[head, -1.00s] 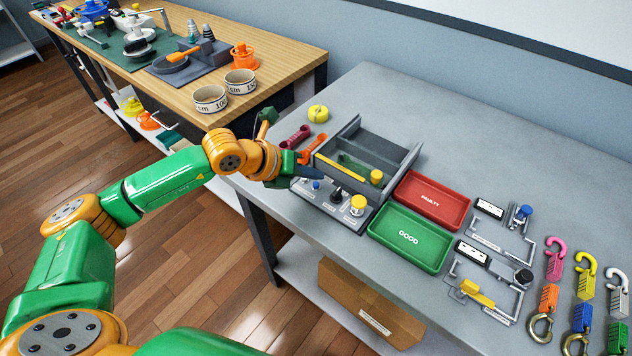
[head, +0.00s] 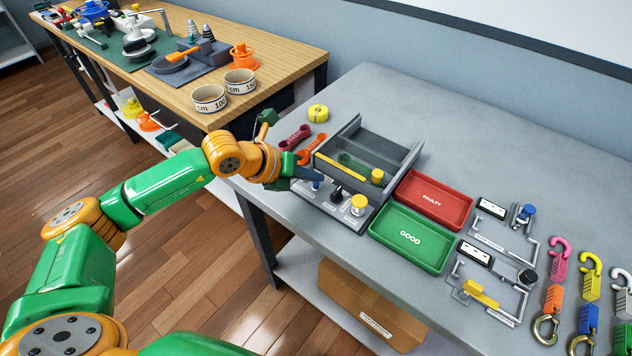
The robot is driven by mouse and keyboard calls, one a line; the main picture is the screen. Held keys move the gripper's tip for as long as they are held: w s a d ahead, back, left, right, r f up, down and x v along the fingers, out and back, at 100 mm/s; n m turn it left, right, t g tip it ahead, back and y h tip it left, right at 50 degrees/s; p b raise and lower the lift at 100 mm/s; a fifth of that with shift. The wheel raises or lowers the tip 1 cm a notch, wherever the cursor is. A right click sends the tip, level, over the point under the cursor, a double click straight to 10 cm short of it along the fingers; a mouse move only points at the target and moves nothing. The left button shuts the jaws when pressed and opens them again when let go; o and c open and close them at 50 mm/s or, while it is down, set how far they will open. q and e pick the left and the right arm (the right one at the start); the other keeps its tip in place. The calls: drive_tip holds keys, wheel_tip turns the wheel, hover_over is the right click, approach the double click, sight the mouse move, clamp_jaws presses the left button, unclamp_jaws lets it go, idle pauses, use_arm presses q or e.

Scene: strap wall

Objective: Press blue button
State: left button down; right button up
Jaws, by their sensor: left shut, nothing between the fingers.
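The small blue button (head: 316,185) sits on the front panel of the grey box (head: 348,219), at its left end, left of a black knob (head: 337,194) and a yellow button (head: 358,204). My left gripper (head: 313,174) is shut and empty. Its dark fingertips are just above and behind the blue button in the picture. I cannot tell whether they touch it. My right gripper is not in view.
A red tray (head: 434,199) and a green tray (head: 411,238) lie right of the box. Pink and orange wrenches (head: 312,148) and a yellow ring (head: 318,113) lie behind my gripper. Gauges and coloured hooks (head: 590,284) fill the right side.

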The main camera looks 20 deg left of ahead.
sight(312, 190)
use_arm(q)
drive_tip(key=shift+f+b, duration=0.4)
drive_tip(key=shift+f, duration=0.05)
drive_tip(key=shift+r, duration=0.15)
idle(0.4)
drive_tip(key=shift+r+p, duration=0.6)
drive_tip(key=shift+r, duration=0.15)
wheel_tip(312, 190, up, 5)
drive_tip(key=p, duration=0.3)
idle(0.5)
